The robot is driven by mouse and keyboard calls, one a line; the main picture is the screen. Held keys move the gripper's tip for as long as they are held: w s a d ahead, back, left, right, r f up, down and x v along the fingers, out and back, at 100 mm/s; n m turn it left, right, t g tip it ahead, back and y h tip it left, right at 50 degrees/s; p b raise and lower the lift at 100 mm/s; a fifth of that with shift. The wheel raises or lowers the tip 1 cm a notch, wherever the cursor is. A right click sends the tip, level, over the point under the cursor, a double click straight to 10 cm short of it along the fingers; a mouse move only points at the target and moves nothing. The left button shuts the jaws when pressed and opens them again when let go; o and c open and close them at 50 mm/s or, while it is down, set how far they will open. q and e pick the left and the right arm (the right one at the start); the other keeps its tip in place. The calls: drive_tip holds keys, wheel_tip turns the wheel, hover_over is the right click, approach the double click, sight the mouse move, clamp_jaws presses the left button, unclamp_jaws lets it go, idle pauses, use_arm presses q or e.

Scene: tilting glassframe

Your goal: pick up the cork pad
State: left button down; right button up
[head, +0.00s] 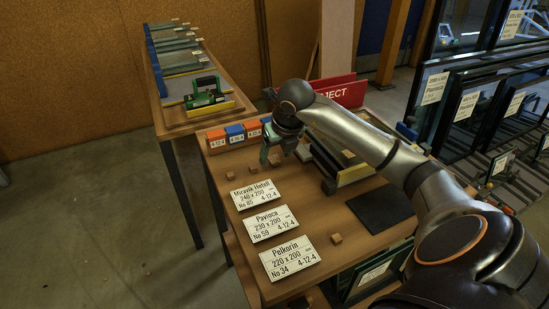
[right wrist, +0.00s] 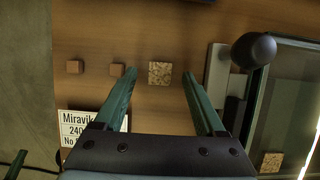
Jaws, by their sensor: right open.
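The cork pad (right wrist: 160,73) is a small speckled tan square lying flat on the wooden bench in the right wrist view. My right gripper (head: 276,153) is open above the bench behind the cards. In the right wrist view its two green fingers stand on either side of the pad, with the pad between the tips in the picture. I see no contact, and the height above the pad is hard to tell.
Plain wooden cubes (right wrist: 75,67) (right wrist: 117,70) lie left of the pad. A dark knob (right wrist: 254,50) on a metal bracket stands right of the right finger, beside the glass.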

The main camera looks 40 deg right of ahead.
drive_tip(key=shift+f, duration=0.2)
idle(0.6)
clamp_jaws()
idle(0.5)
